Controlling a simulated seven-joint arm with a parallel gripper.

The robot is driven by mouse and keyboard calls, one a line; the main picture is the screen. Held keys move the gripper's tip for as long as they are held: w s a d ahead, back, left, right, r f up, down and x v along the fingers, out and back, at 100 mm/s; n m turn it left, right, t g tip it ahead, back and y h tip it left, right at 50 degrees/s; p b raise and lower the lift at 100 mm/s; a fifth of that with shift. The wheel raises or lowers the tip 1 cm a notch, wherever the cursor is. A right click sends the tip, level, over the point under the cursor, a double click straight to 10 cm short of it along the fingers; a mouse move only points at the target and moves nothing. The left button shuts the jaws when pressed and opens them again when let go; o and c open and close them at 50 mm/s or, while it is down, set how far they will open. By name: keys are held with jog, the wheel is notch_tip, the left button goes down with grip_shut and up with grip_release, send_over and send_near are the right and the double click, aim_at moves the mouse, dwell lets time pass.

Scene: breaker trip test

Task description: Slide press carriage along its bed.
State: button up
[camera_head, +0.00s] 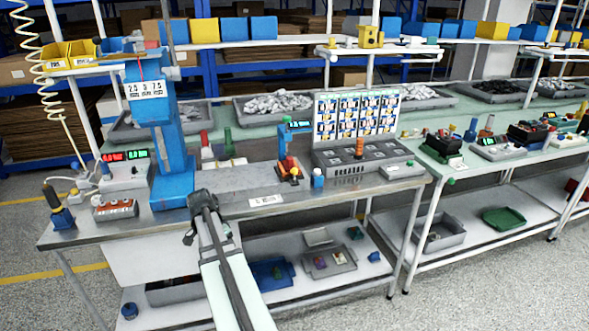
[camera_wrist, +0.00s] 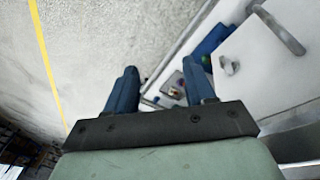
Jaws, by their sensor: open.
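A tall blue press (camera_head: 160,120) with a white scale plate (camera_head: 146,90) stands upright on the left part of the near bench. A flat metal bed (camera_head: 235,178) runs rightward beside its foot. I cannot tell which part is the press carriage. A small orange-and-red fixture (camera_head: 289,168) stands near the bed's right end. My arm reaches up from the bottom to the bench's front edge, right of the press foot. In the wrist view my gripper (camera_wrist: 162,72) has two blue fingers spread apart with nothing between them. In the head view its fingers are not clear.
A grey breaker test unit (camera_head: 365,155) with a display board (camera_head: 357,115) stands to the right. A red-and-green readout (camera_head: 124,168) is left of the press. The wrist view shows floor, a white panel with a handle (camera_wrist: 279,28), and lower-shelf items.

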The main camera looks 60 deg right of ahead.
jog(key=s+d+r+m+t, duration=0.1)
jog(key=s+d+r+m, duration=0.15)
jog(key=d+r, duration=0.65)
jog(key=s+d+r+m+t, duration=0.1)
jog(key=d+r+m, duration=0.3)
jog(key=d+r, duration=0.5)
jog(key=m+t, duration=0.2)
jog(key=m, duration=0.2)
send_near(295, 169)
jog(key=shift+n+h, duration=0.25)
jog(key=shift+h, duration=0.05)
jog(key=x, duration=0.9)
jog(key=shift+w+a+f, duration=0.15)
jog(key=shift+a, duration=0.05)
grip_shut()
